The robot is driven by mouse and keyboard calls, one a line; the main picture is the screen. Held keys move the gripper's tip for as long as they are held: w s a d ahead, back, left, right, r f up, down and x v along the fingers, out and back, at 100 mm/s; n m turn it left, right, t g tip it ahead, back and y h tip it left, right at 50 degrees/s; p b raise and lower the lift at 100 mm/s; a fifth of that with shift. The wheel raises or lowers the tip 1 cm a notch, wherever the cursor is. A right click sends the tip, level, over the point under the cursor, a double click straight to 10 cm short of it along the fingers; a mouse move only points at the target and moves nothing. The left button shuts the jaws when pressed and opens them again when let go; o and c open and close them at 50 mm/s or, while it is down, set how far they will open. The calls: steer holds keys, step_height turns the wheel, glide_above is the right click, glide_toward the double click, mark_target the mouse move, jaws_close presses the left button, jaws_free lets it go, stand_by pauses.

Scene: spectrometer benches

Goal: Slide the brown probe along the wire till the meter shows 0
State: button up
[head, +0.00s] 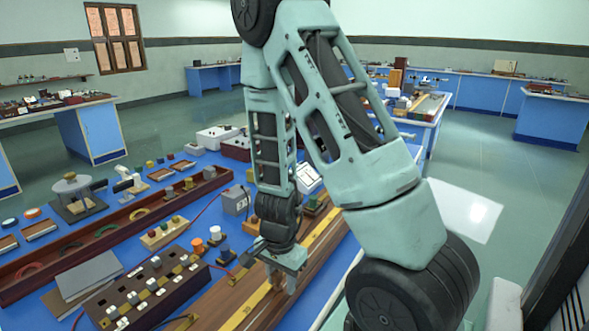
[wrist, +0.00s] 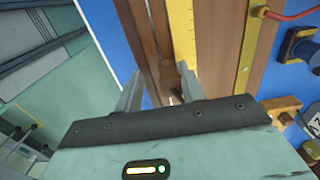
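My gripper (head: 281,279) points down over the long wooden wire board (head: 215,299), with its fingers spread apart. In the wrist view my gripper (wrist: 159,88) has the brown probe (wrist: 172,77) between its fingers, closer to the right finger. A gap shows on the left side, and I cannot tell whether the right finger touches it. In the head view the brown probe (head: 277,277) is mostly hidden by the fingers.
A dark plug box (head: 150,288) with several plugs stands left of the board. A grey box (head: 236,200), orange and white pieces and red leads lie close by. My arm hides part of the bench. Open floor lies to the right.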

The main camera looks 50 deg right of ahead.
steer(key=shift+w+f, duration=0.1)
steer(key=shift+w, duration=0.05)
steer(key=shift+r, duration=0.25)
step_height(320, 180, up, 17)
steer(key=p, duration=1.1)
steer(key=shift+a, duration=0.1)
steer(key=a+r+n+y+b, duration=0.1)
steer(key=a+r+n+y, duration=0.1)
steer(key=a+n, duration=0.65)
steer(key=s+a+r+n+b, duration=0.1)
steer(key=s+a+r+n, duration=0.2)
steer(key=s+a+n, duration=0.2)
steer(key=s+a+r+n+h+b, duration=0.1)
steer(key=s+a+r+n, duration=0.2)
steer(key=a+n, duration=0.8)
steer(key=shift+s+a, duration=0.7)
steer(key=shift+s, duration=0.55)
steer(key=shift+r+n, duration=0.1)
steer(key=shift+n, duration=0.15)
